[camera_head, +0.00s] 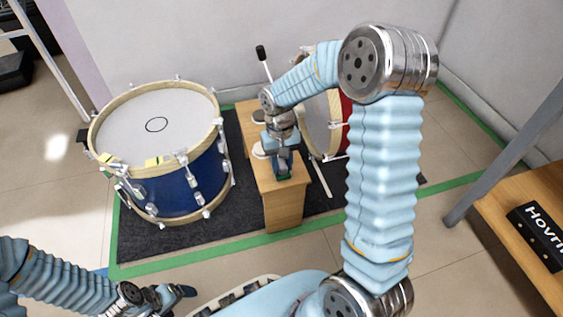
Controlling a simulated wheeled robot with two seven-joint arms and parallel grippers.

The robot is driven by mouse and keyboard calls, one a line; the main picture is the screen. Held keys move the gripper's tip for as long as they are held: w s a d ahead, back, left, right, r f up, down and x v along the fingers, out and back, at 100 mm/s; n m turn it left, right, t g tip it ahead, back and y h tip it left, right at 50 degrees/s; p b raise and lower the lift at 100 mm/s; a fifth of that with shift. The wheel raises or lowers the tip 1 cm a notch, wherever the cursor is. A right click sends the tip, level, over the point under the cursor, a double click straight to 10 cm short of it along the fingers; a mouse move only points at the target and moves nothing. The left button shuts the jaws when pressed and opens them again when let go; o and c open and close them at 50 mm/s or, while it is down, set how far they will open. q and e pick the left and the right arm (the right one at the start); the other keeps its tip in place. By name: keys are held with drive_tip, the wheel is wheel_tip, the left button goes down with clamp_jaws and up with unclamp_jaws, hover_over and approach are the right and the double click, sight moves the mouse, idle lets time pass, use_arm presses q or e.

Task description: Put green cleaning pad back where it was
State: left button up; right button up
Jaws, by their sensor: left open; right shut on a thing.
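My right gripper (284,165) reaches down over the narrow wooden stand (283,214) between the drums. It is shut on the green cleaning pad (284,176), of which only a small green patch shows between and below the fingers. The pad is at the stand's top surface; I cannot tell whether it touches it. My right arm and gripper hide much of the stand top. My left gripper (182,291) is low at the bottom left, open and empty, well away from the stand.
A blue drum (172,186) with a pale head stands left of the stand. A red drum (345,118) stands right, partly behind my arm. A mallet (262,56) sticks up behind. A dark mat (140,245) lies underneath. A wooden table (500,215) is at right.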

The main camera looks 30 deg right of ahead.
drive_tip(key=o, duration=0.9)
drive_tip(key=shift+f, duration=0.1)
drive_tip(key=shift+o, duration=0.2)
drive_tip(key=shift+r, duration=0.55)
wheel_tip(320, 180, up, 11)
drive_tip(key=w+p, duration=0.1)
drive_tip(key=p, duration=0.2)
drive_tip(key=shift+w+d, duration=0.15)
drive_tip(key=shift+w, duration=0.05)
